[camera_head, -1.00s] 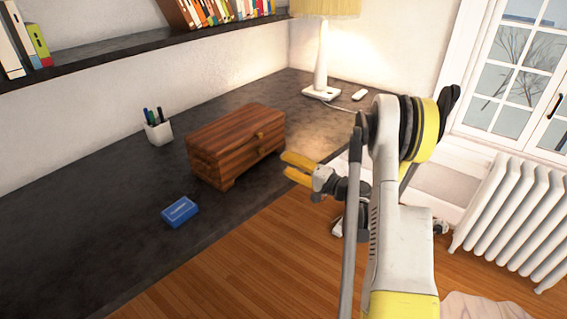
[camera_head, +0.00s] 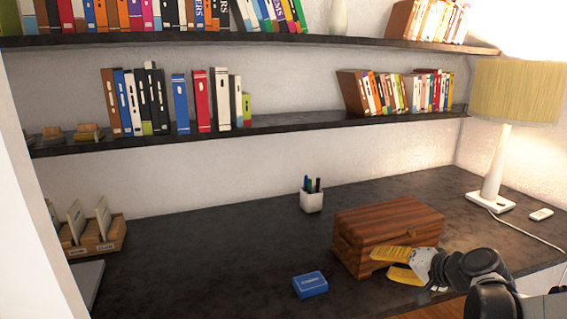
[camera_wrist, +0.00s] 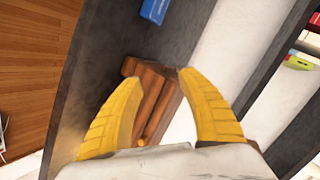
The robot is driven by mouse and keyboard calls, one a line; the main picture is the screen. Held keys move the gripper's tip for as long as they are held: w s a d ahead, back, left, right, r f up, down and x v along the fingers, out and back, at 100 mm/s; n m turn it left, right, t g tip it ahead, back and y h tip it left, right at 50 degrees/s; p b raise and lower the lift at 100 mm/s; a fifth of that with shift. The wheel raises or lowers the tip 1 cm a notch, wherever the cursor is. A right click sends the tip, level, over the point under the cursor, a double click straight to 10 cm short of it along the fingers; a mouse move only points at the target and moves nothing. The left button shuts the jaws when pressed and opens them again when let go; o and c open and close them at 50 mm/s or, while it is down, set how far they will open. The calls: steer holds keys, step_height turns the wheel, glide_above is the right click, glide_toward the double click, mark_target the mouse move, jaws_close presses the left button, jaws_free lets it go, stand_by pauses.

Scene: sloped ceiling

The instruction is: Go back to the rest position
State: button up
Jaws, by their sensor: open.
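My gripper (camera_head: 376,262) has two yellow fingers, open with nothing between them. In the head view it overlaps the front of a brown wooden chest (camera_head: 372,222) on the dark desk. In the wrist view the open fingers (camera_wrist: 160,78) spread over the chest (camera_wrist: 152,105), which shows partly between and behind them. I cannot tell how wide the gap to the chest is. The chest's lid looks closed. A small blue box (camera_head: 310,285) lies on the desk to the left of the chest, and it also shows at the top of the wrist view (camera_wrist: 154,9).
A white pen cup (camera_head: 312,202) stands behind the chest. A lamp (camera_head: 495,170) and a small white object (camera_head: 541,214) stand at the right. A wooden file tray (camera_head: 93,243) is at the left. Bookshelves (camera_head: 290,122) run above. The desk's middle left is clear.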

steer(key=s+a+n+g+h, duration=0.1)
steer(key=s+a+n+h, duration=0.1)
steer(key=s, duration=1)
steer(key=s+a+r+n+g+h, duration=0.1)
steer(key=s+a+n+g+h, duration=0.1)
steer(key=s, duration=1)
steer(key=a+n+h, duration=0.1)
steer(key=a+n, duration=0.1)
steer(key=a, duration=0.1)
steer(key=shift+a+r+n, duration=0.15)
steer(key=shift+r+n, duration=0.15)
